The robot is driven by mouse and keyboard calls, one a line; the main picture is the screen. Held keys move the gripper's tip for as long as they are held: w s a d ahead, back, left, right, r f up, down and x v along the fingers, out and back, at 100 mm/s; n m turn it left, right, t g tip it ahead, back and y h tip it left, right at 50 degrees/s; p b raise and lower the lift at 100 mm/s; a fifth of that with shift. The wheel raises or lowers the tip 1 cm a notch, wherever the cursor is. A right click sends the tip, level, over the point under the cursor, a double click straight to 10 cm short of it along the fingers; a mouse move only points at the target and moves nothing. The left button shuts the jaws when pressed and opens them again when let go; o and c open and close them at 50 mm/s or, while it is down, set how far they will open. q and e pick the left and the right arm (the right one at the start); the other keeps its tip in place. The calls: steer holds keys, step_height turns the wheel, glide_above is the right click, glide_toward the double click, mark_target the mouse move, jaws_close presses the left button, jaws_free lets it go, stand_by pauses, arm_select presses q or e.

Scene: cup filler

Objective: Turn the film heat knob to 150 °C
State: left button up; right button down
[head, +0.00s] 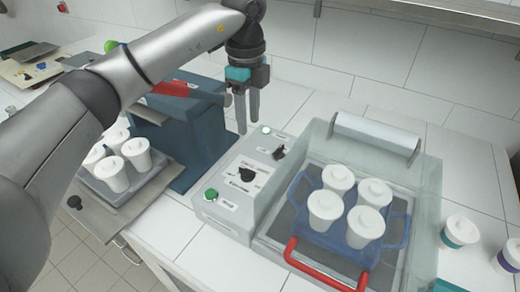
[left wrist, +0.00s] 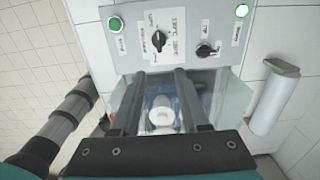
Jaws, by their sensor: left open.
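The control panel (head: 228,197) carries two black knobs and two green buttons. The larger knob (head: 247,174), ringed by several small labels, looks like the film heat knob; it also shows in the left wrist view (left wrist: 157,40). Its labels are too small to read surely, so I cannot tell its setting. The second knob (head: 279,152) sits farther back, with fewer labels. My left gripper (head: 248,127) is open and empty, pointing down near the panel's back end, apart from both knobs. In the left wrist view its fingers (left wrist: 160,74) lie below the knobs. My right gripper is not in view.
Green buttons sit at the panel's front (head: 211,194) and back (head: 265,129) ends. To the right, a clear-covered tray machine with a red handle (head: 318,270) holds several white cups (head: 325,207). A blue machine (head: 190,135) stands left. Loose cups (head: 459,231) stand far right.

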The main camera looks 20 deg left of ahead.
mark_target(250, 171)
arm_select(q)
step_height(250, 171, down, 15)
steer(key=shift+s+f, duration=0.1)
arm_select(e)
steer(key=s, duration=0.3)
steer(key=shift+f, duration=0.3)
arm_select(q)
jaws_close()
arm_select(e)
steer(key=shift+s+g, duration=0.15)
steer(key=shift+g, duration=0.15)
